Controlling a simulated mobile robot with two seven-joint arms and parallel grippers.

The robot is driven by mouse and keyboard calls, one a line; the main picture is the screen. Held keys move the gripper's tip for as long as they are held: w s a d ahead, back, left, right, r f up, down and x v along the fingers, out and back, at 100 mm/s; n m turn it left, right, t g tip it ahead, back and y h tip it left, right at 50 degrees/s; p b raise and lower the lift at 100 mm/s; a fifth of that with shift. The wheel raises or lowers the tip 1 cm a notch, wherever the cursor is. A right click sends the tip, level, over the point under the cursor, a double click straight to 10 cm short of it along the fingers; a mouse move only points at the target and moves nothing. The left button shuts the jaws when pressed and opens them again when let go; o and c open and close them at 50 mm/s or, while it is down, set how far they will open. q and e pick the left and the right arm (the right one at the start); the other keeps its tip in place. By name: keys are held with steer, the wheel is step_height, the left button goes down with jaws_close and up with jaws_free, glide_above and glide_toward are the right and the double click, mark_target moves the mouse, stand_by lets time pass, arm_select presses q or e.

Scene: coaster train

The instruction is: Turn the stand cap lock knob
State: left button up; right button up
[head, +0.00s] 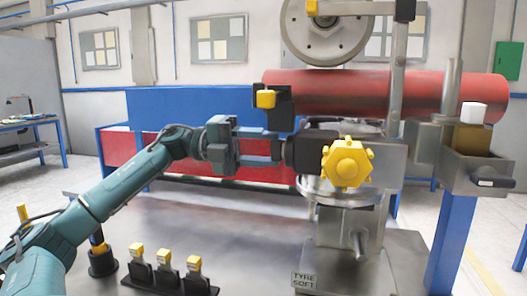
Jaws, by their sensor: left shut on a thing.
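A yellow lobed knob (347,163) faces me on the grey metal stand (385,165), right of centre. It looks like the lock knob, but no label on it confirms this. My left gripper (280,150) reaches in from the left at the knob's height. Its fingers are closed on a dark block (303,152) just left of the yellow knob. The fingertips are partly hidden, and I cannot tell whether the block is joined to the knob. My right gripper is not in view.
A red cylinder (430,96) lies behind the stand, below a grey wheel (325,30). A black bracket with a yellow block (266,99) stands just above my left gripper. A rack (170,283) with several yellow-topped pieces is at the front. The bench (240,235) is clear between.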

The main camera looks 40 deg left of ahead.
arm_select(q)
steer(key=shift+n, duration=1.2)
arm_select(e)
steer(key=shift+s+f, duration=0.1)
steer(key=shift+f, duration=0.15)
arm_select(q)
steer(key=o, duration=1)
steer(key=shift+a+r, duration=0.1)
steer(key=shift+a, duration=0.05)
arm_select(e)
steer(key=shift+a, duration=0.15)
